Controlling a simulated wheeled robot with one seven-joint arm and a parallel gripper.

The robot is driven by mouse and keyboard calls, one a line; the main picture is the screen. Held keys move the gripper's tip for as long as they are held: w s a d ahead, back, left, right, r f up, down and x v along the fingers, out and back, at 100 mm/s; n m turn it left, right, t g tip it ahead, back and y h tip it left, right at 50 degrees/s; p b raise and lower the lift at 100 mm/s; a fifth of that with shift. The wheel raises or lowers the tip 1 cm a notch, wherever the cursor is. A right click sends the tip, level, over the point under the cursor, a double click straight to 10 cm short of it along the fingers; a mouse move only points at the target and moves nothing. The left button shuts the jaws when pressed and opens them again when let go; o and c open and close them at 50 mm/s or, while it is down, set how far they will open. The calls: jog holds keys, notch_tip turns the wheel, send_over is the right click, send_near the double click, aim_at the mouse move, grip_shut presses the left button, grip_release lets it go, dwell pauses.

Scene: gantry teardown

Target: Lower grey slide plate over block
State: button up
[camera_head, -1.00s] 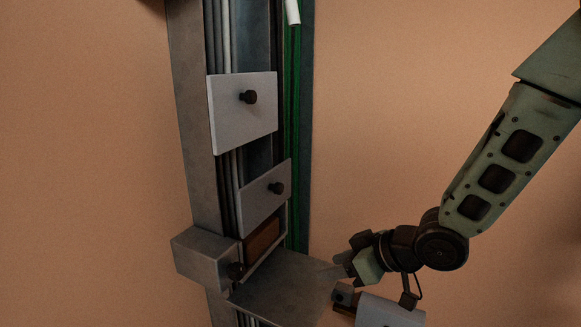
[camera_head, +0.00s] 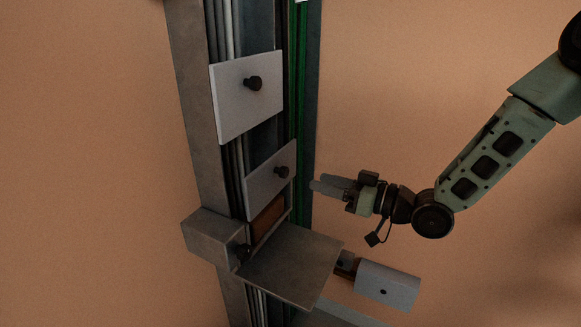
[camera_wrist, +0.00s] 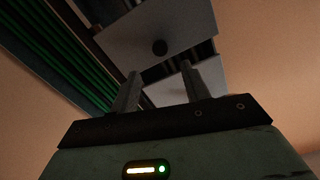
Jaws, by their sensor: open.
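The lower grey slide plate (camera_head: 270,180), a flat light grey panel with a dark knob (camera_head: 281,172), is on the upright column. A reddish-brown block (camera_head: 268,218) shows just below it, partly covered by the plate. The upper grey slide plate (camera_head: 246,97) is higher, with its own dark knob (camera_head: 253,83). My gripper (camera_head: 322,187) is open and empty, right of the lower plate and apart from it, pointing left. The wrist view shows my two spread fingers (camera_wrist: 161,88) below a knobbed grey plate (camera_wrist: 140,35); another grey plate lies beyond the fingers. I cannot tell which is which.
A dark grey shelf (camera_head: 290,262) juts out below the brown block. A grey box-shaped bracket (camera_head: 212,238) with a dark knob is left of it. A light grey box (camera_head: 388,284) is at lower right. Green cables (camera_head: 296,100) run along the column.

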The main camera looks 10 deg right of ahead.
aim_at(287, 173)
jog(key=p+x, duration=0.2)
jog(key=x, duration=0.7)
jog(key=shift+p, duration=0.35)
grip_shut()
jog(key=shift+f, duration=0.15)
